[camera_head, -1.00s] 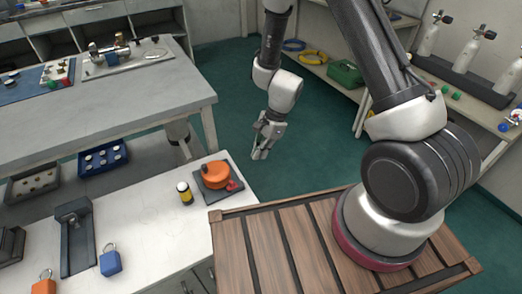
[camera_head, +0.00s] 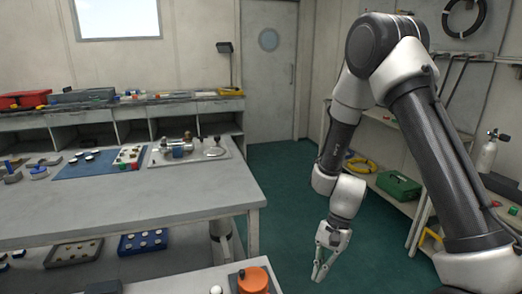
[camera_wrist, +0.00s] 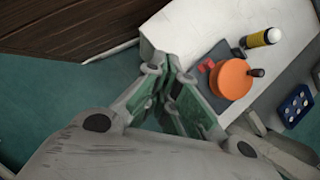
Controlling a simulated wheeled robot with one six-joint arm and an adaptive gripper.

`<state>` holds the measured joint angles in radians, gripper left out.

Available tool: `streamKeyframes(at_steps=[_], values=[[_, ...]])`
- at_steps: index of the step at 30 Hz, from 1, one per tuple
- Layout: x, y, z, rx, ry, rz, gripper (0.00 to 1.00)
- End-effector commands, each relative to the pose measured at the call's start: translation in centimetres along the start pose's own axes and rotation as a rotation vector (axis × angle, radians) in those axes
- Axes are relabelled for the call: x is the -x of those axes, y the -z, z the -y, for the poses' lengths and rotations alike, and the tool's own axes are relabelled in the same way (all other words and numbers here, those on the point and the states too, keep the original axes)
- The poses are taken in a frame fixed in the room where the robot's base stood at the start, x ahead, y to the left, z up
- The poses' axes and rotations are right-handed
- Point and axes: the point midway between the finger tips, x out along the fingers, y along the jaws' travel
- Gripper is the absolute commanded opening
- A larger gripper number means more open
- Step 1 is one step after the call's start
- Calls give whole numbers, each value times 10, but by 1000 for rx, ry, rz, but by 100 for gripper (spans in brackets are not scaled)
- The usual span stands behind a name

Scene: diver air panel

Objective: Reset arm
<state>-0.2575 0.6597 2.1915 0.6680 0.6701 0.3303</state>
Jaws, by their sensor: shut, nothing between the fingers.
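My gripper (camera_head: 321,272) hangs from my arm over the green floor, pointing down, right of the grey tables in the head view. In the wrist view its fingers (camera_wrist: 166,68) are together with nothing between them. The white bench (camera_wrist: 185,22) with an orange round valve (camera_wrist: 232,79) lies beyond the fingertips there. The orange valve also shows at the bottom of the head view (camera_head: 254,280). The gripper is apart from the bench and the valve.
A grey workbench (camera_head: 130,205) holds a blue mat (camera_head: 85,164) and a metal fitting on a plate. Right shelves hold a green box (camera_head: 399,186), a yellow hose coil (camera_head: 361,165) and a gas cylinder (camera_head: 487,156). Floor between is clear.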

Motion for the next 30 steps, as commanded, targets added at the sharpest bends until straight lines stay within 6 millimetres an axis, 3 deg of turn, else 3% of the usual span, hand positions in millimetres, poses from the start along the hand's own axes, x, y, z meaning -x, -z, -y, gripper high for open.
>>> streamKeyframes(at_steps=[8, 15, 24, 30], values=[[104, -32, -50, 388, -62, -67, 0], [190, -60, -108, 635, -119, -220, 0], [266, -94, -177, 745, -154, -503, 0], [298, -116, -202, 730, -106, -697, 0]])
